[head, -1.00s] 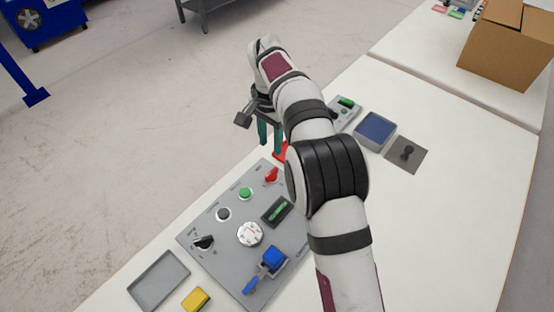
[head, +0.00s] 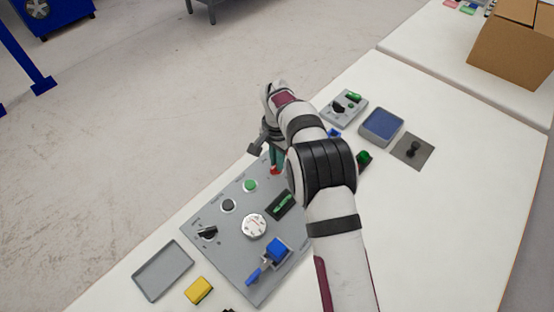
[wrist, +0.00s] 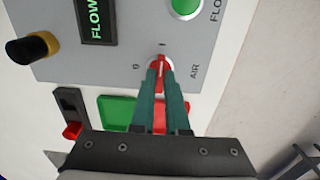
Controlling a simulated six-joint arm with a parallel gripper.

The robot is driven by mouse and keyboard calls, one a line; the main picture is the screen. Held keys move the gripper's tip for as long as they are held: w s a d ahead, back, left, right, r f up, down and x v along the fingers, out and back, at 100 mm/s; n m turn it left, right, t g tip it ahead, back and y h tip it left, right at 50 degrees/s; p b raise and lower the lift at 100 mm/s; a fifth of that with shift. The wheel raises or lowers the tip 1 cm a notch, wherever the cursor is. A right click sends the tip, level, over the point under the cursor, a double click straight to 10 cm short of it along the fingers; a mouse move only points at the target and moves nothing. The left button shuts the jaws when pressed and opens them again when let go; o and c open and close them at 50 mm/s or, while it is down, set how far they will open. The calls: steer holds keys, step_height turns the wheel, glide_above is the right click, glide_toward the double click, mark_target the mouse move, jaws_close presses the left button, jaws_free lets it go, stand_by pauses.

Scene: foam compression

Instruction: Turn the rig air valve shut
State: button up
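The red air valve knob (wrist: 159,61) sits on the grey rig panel (head: 225,255), near a corner marked AIR in the wrist view. Its white pointer line runs up the wrist picture toward the I mark, with the 0 mark to its left. In the wrist view, my gripper (wrist: 161,76) has its two teal fingertips at the knob, one on each side. I cannot tell whether they press on it. In the head view my gripper (head: 275,166) points down at the knob, which is mostly hidden by the fingers.
The panel also bears a green button (head: 250,185), a dark button (head: 228,206), a round white dial (head: 254,226), a black selector (head: 208,234) and a blue lever (head: 276,249). A grey tray (head: 163,270) and a yellow block (head: 198,290) lie in front. A small control box (head: 344,108) stands beyond.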

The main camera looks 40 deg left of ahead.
jaws_close()
steer(key=shift+n, duration=0.3)
steer(key=n, duration=0.3)
steer(key=shift+n, duration=0.4)
steer(key=n, duration=0.9)
steer(key=shift+n, duration=2.2)
